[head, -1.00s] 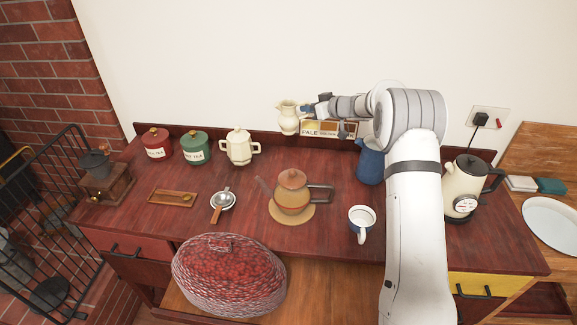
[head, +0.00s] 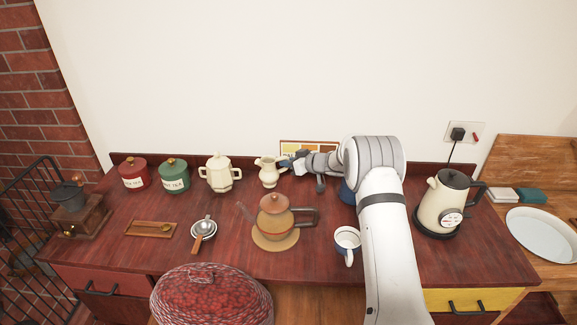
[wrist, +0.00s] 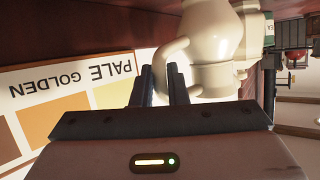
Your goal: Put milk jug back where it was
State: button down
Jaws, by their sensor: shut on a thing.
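The milk jug (head: 268,172) is a small cream pitcher near the back edge of the dark red counter, right of the cream sugar pot. My gripper (head: 285,164) reaches it from the right and is shut on its handle. In the wrist view the two dark fingers (wrist: 165,85) close at the curved handle of the jug (wrist: 215,45). The jug looks upright in the head view. I cannot tell whether its base touches the counter.
A cream lidded pot (head: 219,173) stands left of the jug, and a brown teapot (head: 274,216) stands in front. A colour chart card (head: 310,148) leans at the back wall. A white mug (head: 347,243) and a blue jug (head: 346,192) are near my arm.

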jog(key=shift+f, duration=0.65)
jog(key=shift+f, duration=0.1)
jog(key=c, duration=1.4)
grip_release()
jog(key=shift+c, duration=0.2)
